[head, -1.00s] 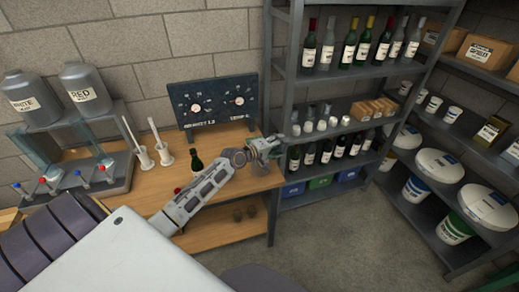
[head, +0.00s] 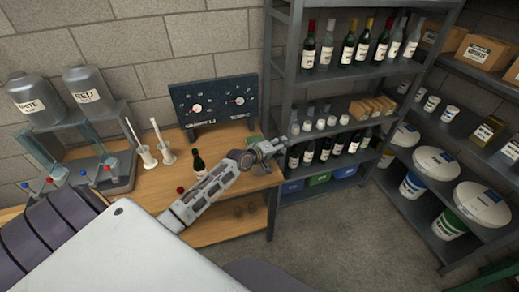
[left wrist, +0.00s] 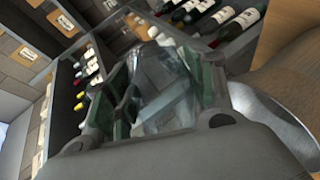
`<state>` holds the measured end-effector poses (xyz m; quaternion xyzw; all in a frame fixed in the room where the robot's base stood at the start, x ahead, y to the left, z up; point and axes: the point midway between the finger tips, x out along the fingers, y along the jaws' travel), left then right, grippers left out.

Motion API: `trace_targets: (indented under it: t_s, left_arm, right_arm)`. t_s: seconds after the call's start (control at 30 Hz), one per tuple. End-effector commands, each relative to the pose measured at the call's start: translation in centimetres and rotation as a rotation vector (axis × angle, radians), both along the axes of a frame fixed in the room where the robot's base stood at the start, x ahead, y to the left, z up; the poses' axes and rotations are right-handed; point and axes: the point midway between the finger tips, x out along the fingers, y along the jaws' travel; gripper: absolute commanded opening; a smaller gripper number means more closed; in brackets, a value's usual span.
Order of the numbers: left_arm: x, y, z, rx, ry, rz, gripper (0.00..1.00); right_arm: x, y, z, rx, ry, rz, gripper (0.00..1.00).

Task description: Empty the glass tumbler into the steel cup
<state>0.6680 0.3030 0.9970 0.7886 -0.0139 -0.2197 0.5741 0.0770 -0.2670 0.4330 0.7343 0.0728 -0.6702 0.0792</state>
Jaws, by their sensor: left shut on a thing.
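My left gripper (head: 272,148) is over the right end of the wooden bench in the head view. In the left wrist view its fingers (left wrist: 160,95) are closed around a clear glass tumbler (left wrist: 158,82), which looks tilted. Its contents cannot be made out. A curved, shiny grey metal surface (left wrist: 285,112), probably the steel cup, shows at the right of the wrist view, close beside the gripper. I cannot pick out the cup in the head view, where the gripper may hide it. My right gripper is not in view.
The wooden bench (head: 225,180) holds a dark green bottle (head: 198,163), two white cylinders and a dark gauge panel (head: 214,104). A filler stand with jugs is at left. A bottle shelf (head: 335,80) stands just right of the gripper.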

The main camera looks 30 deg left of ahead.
Motion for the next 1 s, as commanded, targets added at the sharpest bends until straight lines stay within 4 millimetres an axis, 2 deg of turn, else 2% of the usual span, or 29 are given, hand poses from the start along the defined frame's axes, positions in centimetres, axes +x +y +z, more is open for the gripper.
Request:
trace_targets:
  t_s: [0.17,1.0]
  left_arm:
    - [0.0,0.0,0.4,0.029,0.002,0.000,0.27]
    - [0.0,0.4,-0.4,0.281,0.017,0.003,0.27]
  right_arm:
    - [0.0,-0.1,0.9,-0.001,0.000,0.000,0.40]
    - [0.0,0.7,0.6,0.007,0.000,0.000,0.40]
